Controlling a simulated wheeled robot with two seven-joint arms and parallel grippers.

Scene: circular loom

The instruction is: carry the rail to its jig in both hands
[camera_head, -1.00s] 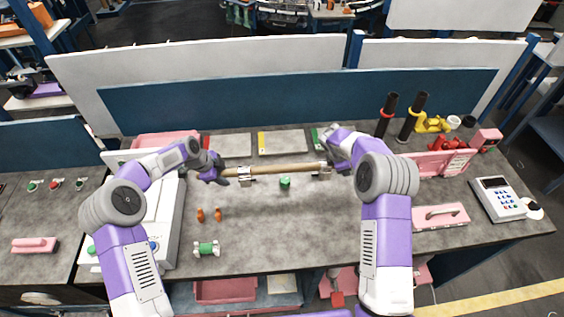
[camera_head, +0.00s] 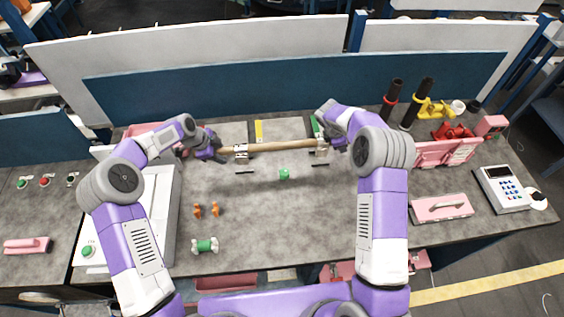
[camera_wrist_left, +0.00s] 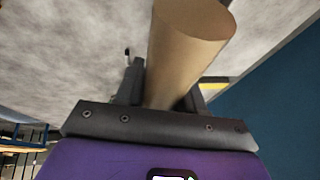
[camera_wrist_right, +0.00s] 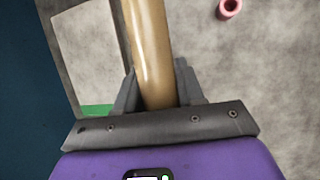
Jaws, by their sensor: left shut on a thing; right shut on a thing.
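The rail (camera_head: 280,146), a tan wooden rod, is held level across the middle of the bench. My left gripper (camera_head: 221,150) is shut on its left end. My right gripper (camera_head: 327,144) is shut on its right end, partly hidden by my arm. The rod also shows between the fingers in the left wrist view (camera_wrist_left: 185,50) and in the right wrist view (camera_wrist_right: 150,50). Pale metal brackets show at the rail near the left end (camera_head: 240,152) and right end (camera_head: 321,150). I cannot tell whether they touch it. Short dark bars lie below them.
A green cylinder (camera_head: 284,174) stands on the bench in front of the rail. Orange pieces (camera_head: 206,210) and a green-and-white spool (camera_head: 204,245) lie at front left. Dark posts (camera_head: 390,98), pink bins and a keypad box (camera_head: 505,189) are at right. The front middle bench is clear.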

